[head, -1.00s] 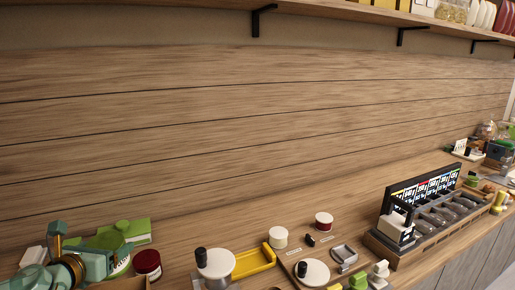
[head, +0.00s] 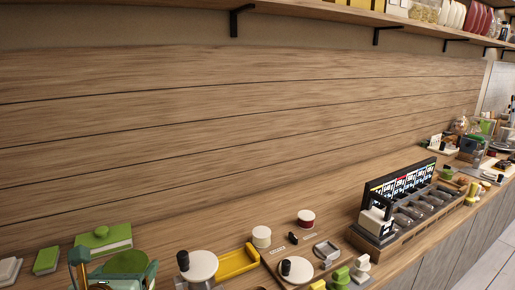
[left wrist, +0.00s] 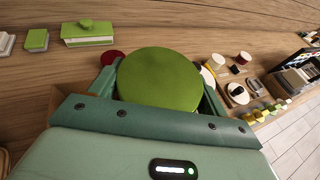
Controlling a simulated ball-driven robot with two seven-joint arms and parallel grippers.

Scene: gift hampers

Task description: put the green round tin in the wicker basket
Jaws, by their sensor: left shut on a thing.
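The green round tin (head: 128,262) is held in my left gripper (head: 115,274), low at the left of the head view. In the left wrist view the tin's flat green lid (left wrist: 160,78) fills the middle, with the left gripper's fingers (left wrist: 160,95) on either side of it. The tin appears raised above the counter; its underside is hidden. I cannot make out a wicker basket for sure; a brown curved edge (left wrist: 3,160) shows at the lower left of the wrist view. My right gripper is not in view.
A green-lidded box (head: 103,241) and a small green box (head: 47,260) stand behind the gripper. A dark red tin (left wrist: 112,57) is close behind the green tin. White discs with black knobs (head: 203,265), a yellow tray (head: 238,262) and a black rack (head: 400,185) stand to the right.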

